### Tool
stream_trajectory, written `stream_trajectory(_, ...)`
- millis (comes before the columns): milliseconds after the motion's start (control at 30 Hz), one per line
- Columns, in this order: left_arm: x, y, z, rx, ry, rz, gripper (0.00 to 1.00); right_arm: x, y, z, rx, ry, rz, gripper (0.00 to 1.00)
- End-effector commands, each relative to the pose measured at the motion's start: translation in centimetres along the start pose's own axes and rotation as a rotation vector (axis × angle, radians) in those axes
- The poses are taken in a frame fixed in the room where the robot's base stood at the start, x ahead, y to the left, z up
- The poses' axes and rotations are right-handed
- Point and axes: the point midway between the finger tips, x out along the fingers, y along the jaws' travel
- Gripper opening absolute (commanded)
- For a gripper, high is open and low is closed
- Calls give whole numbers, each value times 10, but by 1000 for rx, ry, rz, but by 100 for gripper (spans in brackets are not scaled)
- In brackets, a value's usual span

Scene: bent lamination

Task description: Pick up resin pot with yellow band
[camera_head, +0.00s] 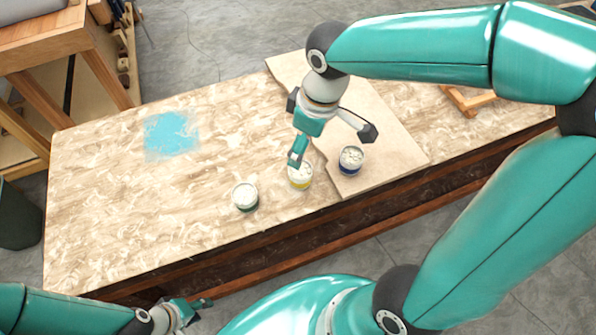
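The resin pot with the yellow band (301,181) stands upright near the front edge of the marbled table (110,220). It has a pale top, partly covered by a fingertip. My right gripper (297,159) points down at the pot's upper left rim. My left gripper (199,311) is low at the bottom left, off the table's front edge. Its fingers look apart, with nothing between them.
A blue patch (171,134) marks clear table at left. A wooden piece (468,100) lies at the back right.

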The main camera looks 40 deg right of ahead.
Motion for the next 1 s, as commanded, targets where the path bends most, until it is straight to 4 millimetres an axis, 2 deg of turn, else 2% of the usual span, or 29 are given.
stream_trajectory(33, 1, 0, 0, 0, 0, 0, 40, 14, -1, 1, -1, -6, -4, 87)
stream_trajectory(100, 2, -1, 0, 0, 0, 0, 40, 29, -1, 0, -2, -7, -3, 87)
stream_trajectory(300, 4, -2, 0, 0, 1, 0, 40, 62, -1, -1, -5, -3, -3, 87)
stream_trajectory(567, 3, -1, 0, 0, 1, 0, 40, 77, 0, -1, -6, -2, -3, 87)
stream_trajectory(800, 3, -1, 0, 0, 1, 0, 40, 111, 3, 4, -7, -4, -4, 87)
stream_trajectory(1000, 4, -1, 0, 0, 1, 0, 40, 122, 3, 2, -8, 1, -3, 87)
